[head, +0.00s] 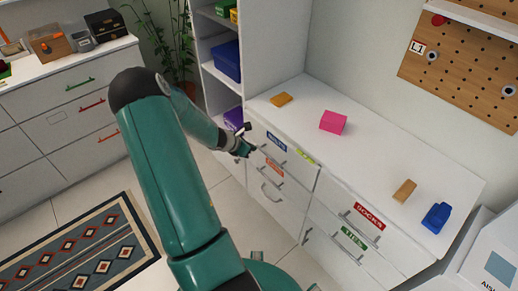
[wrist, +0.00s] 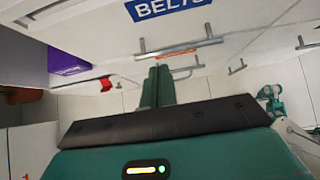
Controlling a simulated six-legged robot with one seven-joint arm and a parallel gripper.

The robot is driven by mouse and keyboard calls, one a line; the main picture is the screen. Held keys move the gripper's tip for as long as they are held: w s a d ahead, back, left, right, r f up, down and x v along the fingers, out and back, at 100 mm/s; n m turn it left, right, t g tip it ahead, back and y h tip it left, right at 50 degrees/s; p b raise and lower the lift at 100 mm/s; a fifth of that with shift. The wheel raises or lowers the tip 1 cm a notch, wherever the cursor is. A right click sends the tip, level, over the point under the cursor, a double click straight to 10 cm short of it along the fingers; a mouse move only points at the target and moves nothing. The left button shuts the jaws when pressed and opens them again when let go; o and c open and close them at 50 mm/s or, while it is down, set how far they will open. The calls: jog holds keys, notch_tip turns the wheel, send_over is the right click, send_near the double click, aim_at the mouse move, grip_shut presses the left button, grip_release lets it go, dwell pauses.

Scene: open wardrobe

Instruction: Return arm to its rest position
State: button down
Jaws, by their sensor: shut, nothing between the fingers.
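My green arm reaches across the head view to the front of the white drawer unit (head: 375,170). My gripper (head: 249,151) is beside the upper left drawer, close to its handle; I cannot tell from the head view whether it touches. In the wrist view my gripper's fingers (wrist: 157,86) are together and hold nothing. The drawer front with the blue BELTS label (wrist: 165,8) and its metal handle (wrist: 180,47) lies just beyond the fingers. The drawers in view look closed.
A pink box (head: 333,121), an orange block (head: 281,99), a tan block (head: 404,191) and a blue object (head: 436,217) sit on the unit's top. Open shelves (head: 223,55) stand at its left. A patterned rug (head: 85,255) lies on the floor at lower left.

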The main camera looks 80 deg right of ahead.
jog(key=v, duration=0.3)
jog(key=shift+w+a+r, duration=0.1)
jog(key=shift+w+r, duration=0.1)
jog(key=w+a+r+m+t, duration=0.6)
jog(key=w+a+r+m, duration=0.1)
jog(key=w+a+r, duration=1.4)
jog(key=a+r+m+t+y, duration=0.1)
jog(key=a+r+t+y, duration=0.1)
jog(key=a, duration=0.9)
jog(key=s+a+r+m+t+y, duration=0.1)
jog(key=a+r, duration=0.4)
jog(key=a, duration=0.7)
jog(key=s+a+r+t+y, duration=0.1)
jog(key=a+r+t+y, duration=0.1)
jog(key=a, duration=1)
notch_tip(320, 180, up, 2)
jog(key=shift+s+r+m+t+y, duration=0.2)
jog(key=shift+m+t+y, duration=0.15)
jog(key=shift+y, duration=0.55)
jog(key=shift+a, duration=0.2)
